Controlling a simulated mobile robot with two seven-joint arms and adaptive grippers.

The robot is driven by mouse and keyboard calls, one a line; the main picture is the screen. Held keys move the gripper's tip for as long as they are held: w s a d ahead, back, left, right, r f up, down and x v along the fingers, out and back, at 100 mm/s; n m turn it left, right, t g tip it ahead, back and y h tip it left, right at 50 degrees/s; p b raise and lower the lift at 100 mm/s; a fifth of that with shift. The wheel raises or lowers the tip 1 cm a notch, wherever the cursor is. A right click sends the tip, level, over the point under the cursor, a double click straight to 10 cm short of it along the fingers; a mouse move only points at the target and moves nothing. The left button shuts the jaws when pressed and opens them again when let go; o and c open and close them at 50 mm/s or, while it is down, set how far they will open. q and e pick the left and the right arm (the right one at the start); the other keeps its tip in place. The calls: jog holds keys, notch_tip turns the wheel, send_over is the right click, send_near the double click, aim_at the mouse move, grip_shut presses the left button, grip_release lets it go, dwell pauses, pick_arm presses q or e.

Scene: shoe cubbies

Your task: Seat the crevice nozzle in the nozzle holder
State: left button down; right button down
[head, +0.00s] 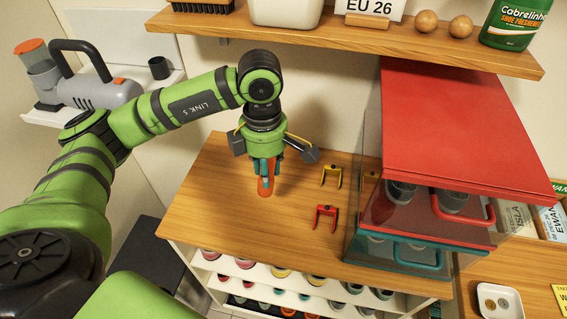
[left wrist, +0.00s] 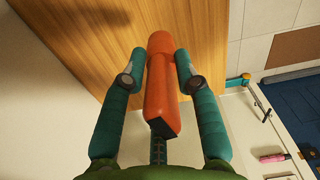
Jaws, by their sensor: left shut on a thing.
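The orange crevice nozzle (head: 265,187) is held by my left gripper (head: 266,172), upright with its lower end pointing down over the wooden counter. In the left wrist view the nozzle (left wrist: 160,85) lies between the two teal fingers of the left gripper (left wrist: 160,58); its dark opening faces the camera side. I cannot tell whether its far end touches the counter. A dark, short cup (head: 158,68), which looks like the nozzle holder, stands on the white wall shelf at the upper left, well apart from the gripper. My right gripper is out of view.
A grey hand vacuum (head: 105,95) lies on the white shelf (head: 168,84) beside the cup. Yellow (head: 331,178) and red (head: 326,215) small stands sit on the counter (head: 220,205). Stacked shoe boxes (head: 440,130) fill its right. A wall shelf (head: 350,38) hangs above.

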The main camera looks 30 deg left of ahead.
pick_arm(q)
jog(key=shift+r, duration=0.5)
jog(key=m, duration=0.2)
jog(key=d+m, duration=0.1)
jog(key=m, duration=0.3)
jog(key=shift+s+d+m, duration=0.15)
jog(key=shift+s+m, duration=0.1)
jog(key=shift+m, duration=0.05)
jog(key=d+m, duration=0.1)
jog(key=m, duration=0.4)
jog(key=s+d+m, duration=0.1)
jog(key=m, duration=0.5)
jog(key=d+m, duration=0.1)
jog(key=m, duration=0.4)
jog(key=shift+s+f, duration=0.3)
jog(key=shift+s, duration=0.05)
